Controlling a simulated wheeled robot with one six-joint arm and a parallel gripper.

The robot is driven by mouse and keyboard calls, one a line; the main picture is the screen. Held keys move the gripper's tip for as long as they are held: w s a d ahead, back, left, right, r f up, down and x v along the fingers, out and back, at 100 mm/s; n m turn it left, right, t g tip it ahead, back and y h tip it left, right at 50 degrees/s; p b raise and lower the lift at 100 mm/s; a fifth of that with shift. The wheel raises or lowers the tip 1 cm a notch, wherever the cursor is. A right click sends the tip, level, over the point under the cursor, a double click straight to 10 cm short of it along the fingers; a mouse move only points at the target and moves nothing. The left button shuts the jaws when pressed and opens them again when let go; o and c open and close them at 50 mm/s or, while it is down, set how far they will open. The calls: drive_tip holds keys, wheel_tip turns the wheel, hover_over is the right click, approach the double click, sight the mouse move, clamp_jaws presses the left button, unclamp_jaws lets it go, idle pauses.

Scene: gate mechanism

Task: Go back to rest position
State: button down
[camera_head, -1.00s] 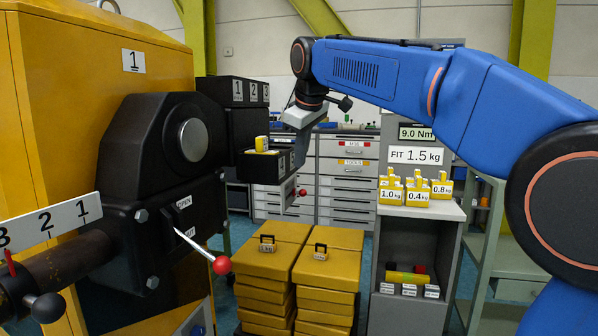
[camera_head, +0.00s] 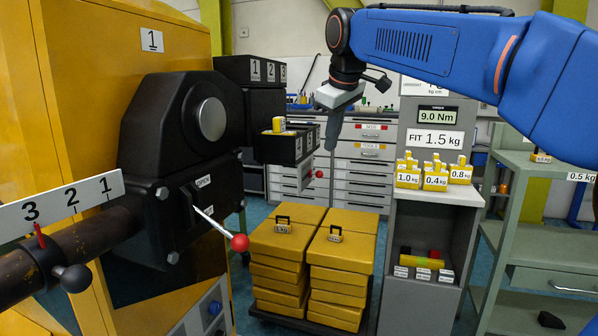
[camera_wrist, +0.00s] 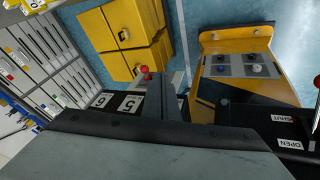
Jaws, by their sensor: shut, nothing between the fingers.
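My gripper (camera_head: 332,146) hangs from my blue arm in the head view, fingers pointing down. Its fingers are together with nothing between them. It is in the air in front of the grey drawer cabinet, just right of the black tray with a yellow weight (camera_head: 279,125), and I see no contact.
The yellow gate machine (camera_head: 90,130) stands at left, with a red-knobbed lever (camera_head: 240,242) by its OPEN label. The FIT 1.5 kg stand (camera_head: 433,141) holds several yellow weights. A green-grey shelf (camera_head: 545,172) is at right.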

drive_tip(key=s+d+f+m, duration=0.3)
drive_tip(key=s+d+f, duration=0.35)
drive_tip(key=s, duration=0.25)
drive_tip(key=s+d+f+m, duration=0.2)
drive_tip(key=s+d+f, duration=0.4)
drive_tip(key=s+f, duration=0.25)
drive_tip(key=s+d+f+m, duration=0.2)
drive_tip(key=s+d+f, duration=0.1)
drive_tip(key=s+f, duration=0.5)
drive_tip(key=s+d+f+m, duration=0.2)
drive_tip(key=s+f, duration=0.7)
drive_tip(key=f, duration=0.3)
drive_tip(key=shift+d+m+g+h, duration=0.3)
drive_tip(key=shift+d+m+h, duration=0.1)
